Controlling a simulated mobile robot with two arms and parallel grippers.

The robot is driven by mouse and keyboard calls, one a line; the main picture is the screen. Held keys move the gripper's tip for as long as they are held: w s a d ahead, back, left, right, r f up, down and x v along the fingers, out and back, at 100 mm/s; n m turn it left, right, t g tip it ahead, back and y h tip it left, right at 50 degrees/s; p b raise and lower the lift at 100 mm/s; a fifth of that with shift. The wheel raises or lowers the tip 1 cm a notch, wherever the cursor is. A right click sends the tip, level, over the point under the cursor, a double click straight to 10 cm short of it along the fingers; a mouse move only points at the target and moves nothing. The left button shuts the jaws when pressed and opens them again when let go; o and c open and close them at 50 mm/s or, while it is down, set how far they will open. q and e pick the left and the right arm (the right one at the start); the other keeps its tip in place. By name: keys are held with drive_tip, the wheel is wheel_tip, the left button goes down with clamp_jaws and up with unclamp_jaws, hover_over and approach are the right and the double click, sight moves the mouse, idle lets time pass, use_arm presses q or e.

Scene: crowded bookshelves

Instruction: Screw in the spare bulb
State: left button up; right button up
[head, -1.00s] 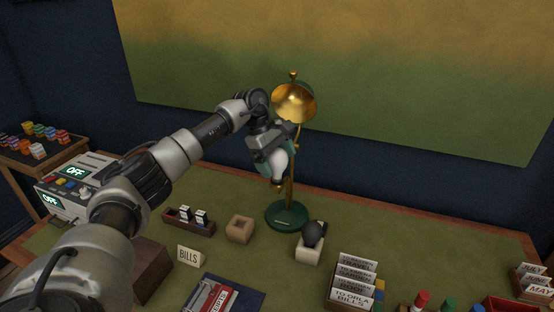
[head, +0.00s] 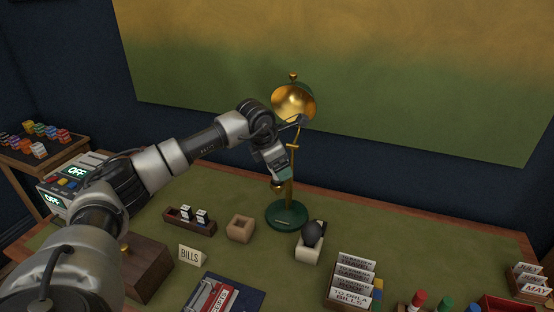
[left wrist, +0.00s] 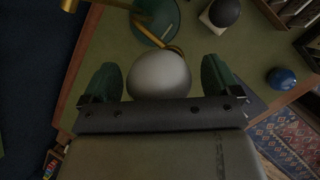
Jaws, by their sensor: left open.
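A white bulb (left wrist: 160,75) sits between the spread fingers of my left gripper (left wrist: 161,84) in the left wrist view, with a narrow gap showing on each side. A brass-coloured part shows at its far end. In the head view my left gripper (head: 279,176) points down beside the lamp's pole, and mostly hides the bulb. A dark bulb (head: 313,232) rests in a cream holder (head: 308,255).
An empty wooden block (head: 240,229) and a small rack (head: 188,222) stand left of the lamp base. A blue ball (left wrist: 282,78) shows in the wrist view.

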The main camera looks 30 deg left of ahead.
use_arm(q)
drive_tip(key=n+y, duration=0.2)
drive_tip(key=n, duration=0.2)
drive_tip(key=shift+n, duration=0.4)
drive_tip(key=n+y, duration=0.1)
drive_tip(key=n, duration=0.2)
drive_tip(key=n+g+y, duration=0.1)
drive_tip(key=n, duration=0.1)
drive_tip(key=shift+n+b, duration=0.3)
drive_tip(key=shift+n, duration=0.1)
drive_tip(key=shift+c, duration=0.3)
drive_tip(key=c, duration=0.8)
drive_tip(key=shift+a+f+m+h+b, duration=0.1)
drive_tip(key=shift+m+h+b, duration=0.3)
drive_tip(key=shift+m, duration=0.8)
drive_tip(key=shift+c, duration=0.2)
drive_tip(key=m+t+h, duration=0.1)
drive_tip(key=m, duration=0.3)
drive_tip(key=shift+b, duration=0.35)
drive_tip(key=m+h, duration=0.2)
drive_tip(key=m, duration=0.2)
drive_tip(key=shift+m, duration=0.3)
drive_tip(key=m+g+h, duration=0.1)
drive_tip(key=m+h, duration=0.1)
drive_tip(key=m, duration=0.3)
